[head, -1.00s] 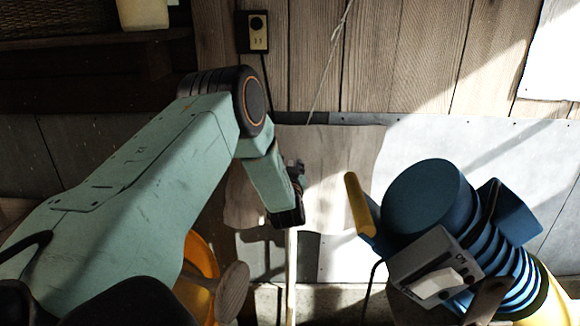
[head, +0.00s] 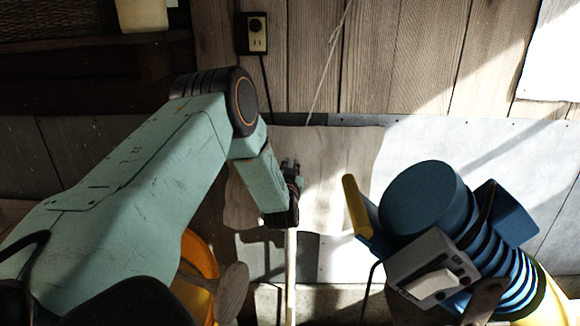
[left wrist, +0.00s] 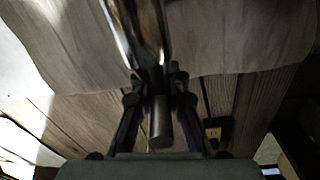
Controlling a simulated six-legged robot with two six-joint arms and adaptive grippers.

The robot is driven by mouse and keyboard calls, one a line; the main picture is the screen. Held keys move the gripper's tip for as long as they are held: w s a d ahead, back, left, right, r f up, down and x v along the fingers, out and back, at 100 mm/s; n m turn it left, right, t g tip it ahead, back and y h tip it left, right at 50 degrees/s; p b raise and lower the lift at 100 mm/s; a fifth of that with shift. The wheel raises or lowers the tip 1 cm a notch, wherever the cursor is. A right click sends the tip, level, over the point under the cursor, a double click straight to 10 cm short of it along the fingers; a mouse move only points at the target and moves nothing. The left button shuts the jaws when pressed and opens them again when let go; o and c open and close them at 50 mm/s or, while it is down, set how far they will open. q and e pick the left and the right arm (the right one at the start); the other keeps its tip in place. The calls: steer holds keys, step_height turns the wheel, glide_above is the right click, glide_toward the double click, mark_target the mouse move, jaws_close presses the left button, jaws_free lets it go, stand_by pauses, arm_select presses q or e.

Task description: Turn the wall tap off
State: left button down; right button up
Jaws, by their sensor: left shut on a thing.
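In the head view the tap is hidden or too small to tell apart. My right gripper is not in view.
A blue machine (head: 425,200) with a yellow handle and a grey switch box stands at the right. An orange round thing (head: 200,255) is below my left arm. A power outlet (head: 257,32) and a hanging cord are on the plank wall (head: 400,60).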

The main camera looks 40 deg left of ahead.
arm_select(q)
steer(key=m+t+h+p, duration=0.1)
steer(key=m+t+h, duration=0.1)
steer(key=h, duration=0.1)
steer(key=shift+d+m+h, duration=0.1)
steer(key=shift+m+h, duration=0.3)
steer(key=m+h, duration=0.1)
steer(key=m+t+h, duration=0.1)
steer(key=h, duration=0.1)
steer(key=shift+w+d+h+p, duration=0.1)
steer(key=shift+d+h+p, duration=0.1)
steer(key=shift+h+p, duration=0.1)
steer(key=m+h, duration=0.2)
steer(key=h, duration=0.1)
steer(key=m+h+b, duration=0.1)
steer(key=h, duration=0.1)
steer(key=shift+d+f+m, duration=0.1)
steer(key=shift+d+m, duration=0.2)
steer(key=shift+m, duration=0.1)
steer(key=m+g+h+b, duration=0.2)
steer(key=m+h+b, duration=0.1)
steer(key=h+b, duration=0.1)
steer(key=d+m+g+h+b, duration=0.1)
steer(key=m+g+h+b, duration=0.1)
steer(key=b, duration=0.5)
steer(key=m+g+h+b, duration=0.2)
steer(key=m+h+b, duration=0.1)
steer(key=h+b, duration=0.3)
steer(key=shift+s+d+m, duration=0.25)
steer(key=shift+d+m, duration=0.15)
